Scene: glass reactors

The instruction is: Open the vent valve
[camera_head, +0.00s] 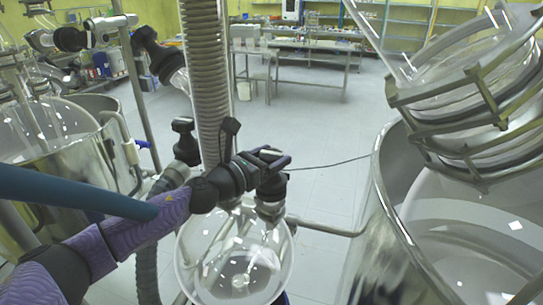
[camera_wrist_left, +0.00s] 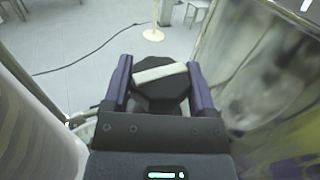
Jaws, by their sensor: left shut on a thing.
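The vent valve appears as a black knob (camera_head: 271,187) on a neck of the round glass flask (camera_head: 235,262) in the head view. In the left wrist view its black, many-sided top (camera_wrist_left: 160,90) carries a pale bar across it. My left gripper (camera_head: 270,158) reaches in from the left and is shut on this knob. In the left wrist view its purple fingers (camera_wrist_left: 160,85) stand on either side of the knob. The gripper hides part of the knob in the head view. My right gripper is not in view.
A ribbed hose (camera_head: 207,80) rises just behind my left gripper. A large glass reactor vessel (camera_head: 400,235) stands close on the right, with a metal-framed glass part (camera_head: 470,100) above it. Another vessel (camera_head: 60,165) stands left. Open floor (camera_head: 325,110) lies behind.

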